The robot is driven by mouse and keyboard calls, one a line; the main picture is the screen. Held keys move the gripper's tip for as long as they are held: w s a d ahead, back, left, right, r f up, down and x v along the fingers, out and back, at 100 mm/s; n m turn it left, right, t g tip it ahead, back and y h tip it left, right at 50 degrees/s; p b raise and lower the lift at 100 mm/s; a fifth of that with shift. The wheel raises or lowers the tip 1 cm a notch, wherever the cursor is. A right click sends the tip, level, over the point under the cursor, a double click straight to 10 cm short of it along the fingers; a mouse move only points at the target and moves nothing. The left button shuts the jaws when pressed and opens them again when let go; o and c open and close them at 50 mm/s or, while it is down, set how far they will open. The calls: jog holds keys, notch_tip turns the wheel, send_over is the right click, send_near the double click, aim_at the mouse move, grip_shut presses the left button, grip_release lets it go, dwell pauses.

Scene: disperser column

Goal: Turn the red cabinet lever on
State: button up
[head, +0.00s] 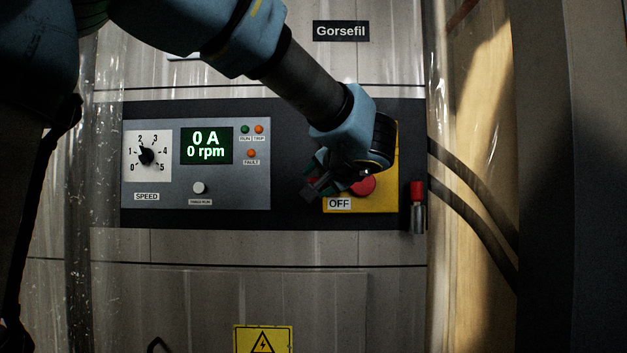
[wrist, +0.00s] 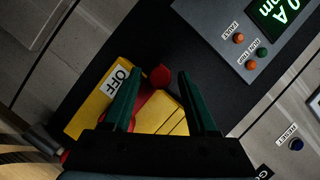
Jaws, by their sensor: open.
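The cabinet lever is red, on a yellow plate (head: 388,203) labelled OFF. In the wrist view the red lever knob (wrist: 160,75) appears between the two green fingertips of my gripper (wrist: 157,74), with the fingers apart. The arm of the lever runs back toward the yellow plate (wrist: 86,117), partly hidden by the left finger. Whether a finger touches the lever cannot be told.
A grey control panel (head: 225,188) with a speed dial (head: 146,156) and a display (head: 206,146) reading 0 A, 0 rpm lies left. A red-capped fitting (head: 418,190) and dark cables (head: 470,200) are at right.

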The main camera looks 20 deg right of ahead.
jog(key=shift+x, duration=1.05)
jog(key=shift+d, duration=0.1)
jog(key=c, duration=0.9)
jog(key=shift+f, duration=0.1)
grip_shut()
